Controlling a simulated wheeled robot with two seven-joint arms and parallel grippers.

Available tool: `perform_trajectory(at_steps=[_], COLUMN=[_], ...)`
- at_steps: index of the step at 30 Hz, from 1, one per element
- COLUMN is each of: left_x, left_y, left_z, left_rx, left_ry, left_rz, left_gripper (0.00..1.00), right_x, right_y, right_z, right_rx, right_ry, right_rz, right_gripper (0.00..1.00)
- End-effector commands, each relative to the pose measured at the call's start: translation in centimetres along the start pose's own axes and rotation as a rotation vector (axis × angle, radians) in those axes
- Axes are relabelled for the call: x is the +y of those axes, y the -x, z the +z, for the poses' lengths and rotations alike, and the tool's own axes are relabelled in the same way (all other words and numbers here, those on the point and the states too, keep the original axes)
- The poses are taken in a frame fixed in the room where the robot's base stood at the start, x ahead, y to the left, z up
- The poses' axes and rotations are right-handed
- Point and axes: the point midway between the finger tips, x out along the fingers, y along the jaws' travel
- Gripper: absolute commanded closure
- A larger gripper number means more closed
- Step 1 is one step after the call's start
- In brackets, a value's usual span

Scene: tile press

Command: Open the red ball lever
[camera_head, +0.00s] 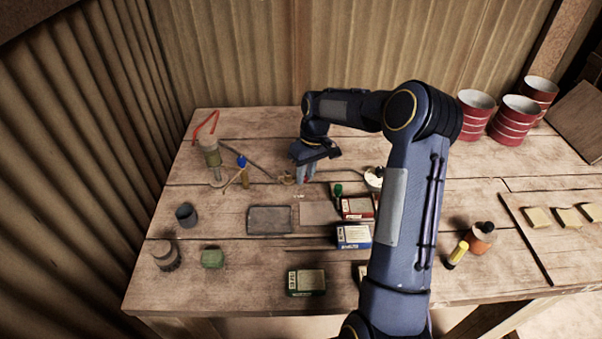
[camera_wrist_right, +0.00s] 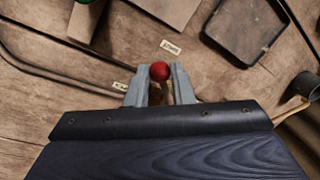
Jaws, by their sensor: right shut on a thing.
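The red ball (camera_wrist_right: 159,71) of the lever shows between the fingertips of my right gripper (camera_wrist_right: 157,80) in the right wrist view. The gripper is shut on it, one grey finger on each side. The rest of the lever is mostly hidden by the fingers and gripper body. In the head view my right gripper (camera_head: 306,174) points down near the middle of the table, and the ball is too small to make out there. Small paper labels (camera_wrist_right: 171,46) lie beside the gripper. My left gripper is not in view.
A green knob (camera_head: 338,188) and several small boxes (camera_head: 354,236) stand right and in front of the gripper. A dark tray (camera_head: 269,220) lies front left. A blue knob (camera_head: 241,160) and bent rods are to the left. Red-banded cans (camera_head: 514,118) stand back right.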

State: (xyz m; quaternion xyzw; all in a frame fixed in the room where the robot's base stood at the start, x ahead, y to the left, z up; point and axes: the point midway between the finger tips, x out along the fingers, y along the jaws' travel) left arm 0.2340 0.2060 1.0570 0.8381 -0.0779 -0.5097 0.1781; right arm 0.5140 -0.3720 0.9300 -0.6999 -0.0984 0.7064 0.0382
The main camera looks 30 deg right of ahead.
Motion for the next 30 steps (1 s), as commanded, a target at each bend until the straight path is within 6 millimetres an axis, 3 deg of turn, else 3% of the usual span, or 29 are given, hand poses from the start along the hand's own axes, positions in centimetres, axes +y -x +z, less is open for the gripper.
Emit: perform_trajectory(at_steps=[18,30], left_x=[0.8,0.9], left_y=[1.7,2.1], left_z=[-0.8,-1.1], left_rx=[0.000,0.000], left_ry=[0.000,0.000], left_rz=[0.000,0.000], left_gripper=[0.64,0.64], right_x=[2.8,3.5], right_y=[0.7,0.8], right_z=[-1.9,-2.7], right_rx=[-0.103,-0.137], right_ry=[0.539,0.715], right_rz=[0.001,0.003], right_gripper=[1.00,1.00])
